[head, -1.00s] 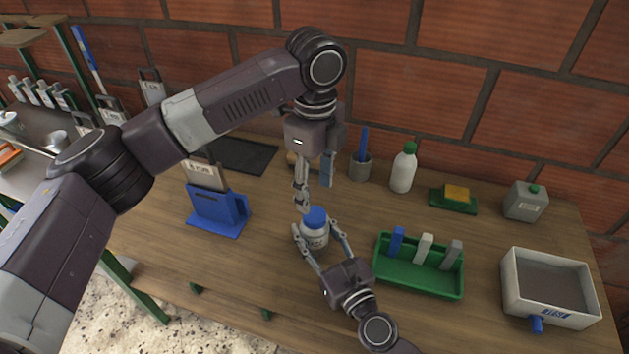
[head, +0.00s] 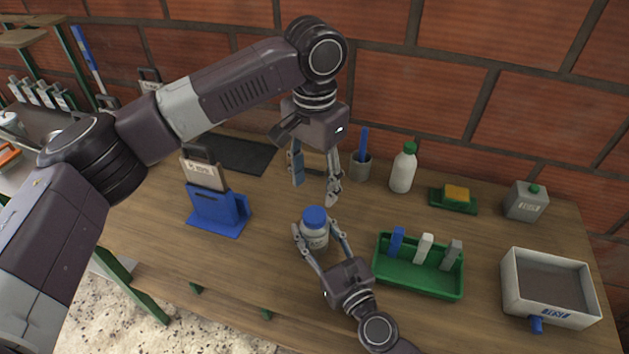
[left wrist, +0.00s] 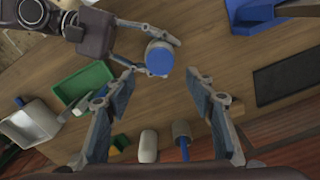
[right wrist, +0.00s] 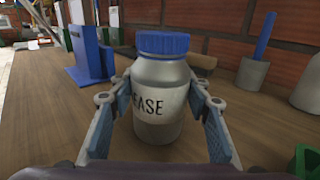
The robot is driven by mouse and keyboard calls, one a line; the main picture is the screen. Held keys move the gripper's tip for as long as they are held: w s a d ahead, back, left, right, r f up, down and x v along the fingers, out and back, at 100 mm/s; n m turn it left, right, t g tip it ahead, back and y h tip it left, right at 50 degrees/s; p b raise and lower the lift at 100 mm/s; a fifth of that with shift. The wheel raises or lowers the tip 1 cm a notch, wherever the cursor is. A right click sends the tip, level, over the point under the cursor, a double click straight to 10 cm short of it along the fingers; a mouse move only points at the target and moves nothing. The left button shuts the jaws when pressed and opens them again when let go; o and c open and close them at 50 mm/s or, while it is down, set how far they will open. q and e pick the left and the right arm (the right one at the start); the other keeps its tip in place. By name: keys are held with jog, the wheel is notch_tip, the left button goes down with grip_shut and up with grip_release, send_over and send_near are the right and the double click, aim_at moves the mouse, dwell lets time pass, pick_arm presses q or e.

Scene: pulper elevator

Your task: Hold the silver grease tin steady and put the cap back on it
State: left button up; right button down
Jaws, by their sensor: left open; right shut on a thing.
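The silver grease tin (head: 315,237) stands upright on the wooden table with a blue cap (head: 314,216) on its top. In the right wrist view the tin's label (right wrist: 158,105) reads "EASE" and the cap (right wrist: 162,43) sits on the mouth; I cannot tell how tight it is. My right gripper (head: 320,245) is shut on the tin's body from the front. My left gripper (head: 315,190) is open and empty, pointing down above and just behind the tin. The left wrist view shows the cap (left wrist: 160,57) ahead of the open fingers.
A green tray (head: 419,282) with several blocks stands right of the tin, and a grey box (head: 550,288) farther right. A blue holder (head: 219,213) stands left. A white bottle (head: 403,168), a cup (head: 360,167) and a sponge dish (head: 453,201) stand behind.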

aim_at(314, 214)
pick_arm(q)
jog(key=shift+f, duration=4.05)
jog(key=shift+c, duration=0.6)
jog(key=c, duration=1.1)
jog(key=m, duration=0.5)
jog(key=o, duration=1.4)
jog(key=shift+c, duration=0.2)
notch_tip(314, 214, up, 12)
